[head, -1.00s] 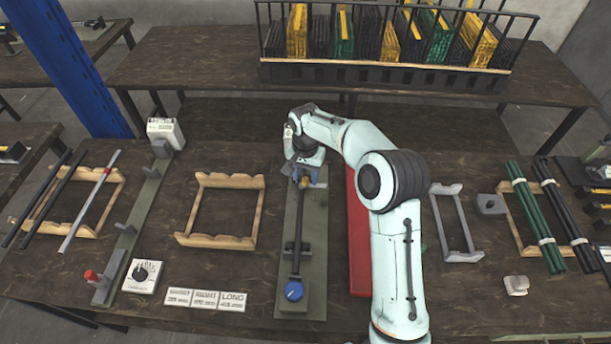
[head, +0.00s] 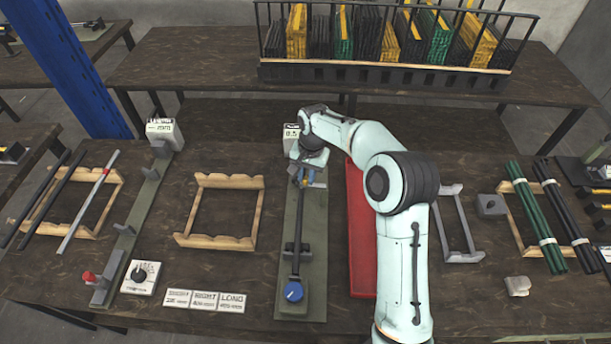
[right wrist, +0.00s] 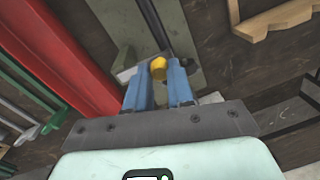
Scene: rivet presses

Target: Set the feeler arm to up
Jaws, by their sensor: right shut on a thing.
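A long green base plate (head: 316,240) lies in the middle of the table, with a dark rod along it and a blue knob (head: 294,291) at its near end. A small box with a readout (head: 290,138) stands at its far end. My right gripper (head: 303,178) is over the plate's far part. In the right wrist view its blue fingers (right wrist: 161,78) are shut on a yellow knob (right wrist: 158,68), apparently the feeler arm's tip. The feeler arm itself is mostly hidden by the gripper, so its position cannot be told. My left gripper is not in view.
A red bar (head: 360,235) lies just right of the plate. A wooden cradle (head: 180,239) is on the left, a grey cradle (head: 463,256) on the right. Three label plates (head: 205,300) lie near the front edge. A crate (head: 380,75) stands behind.

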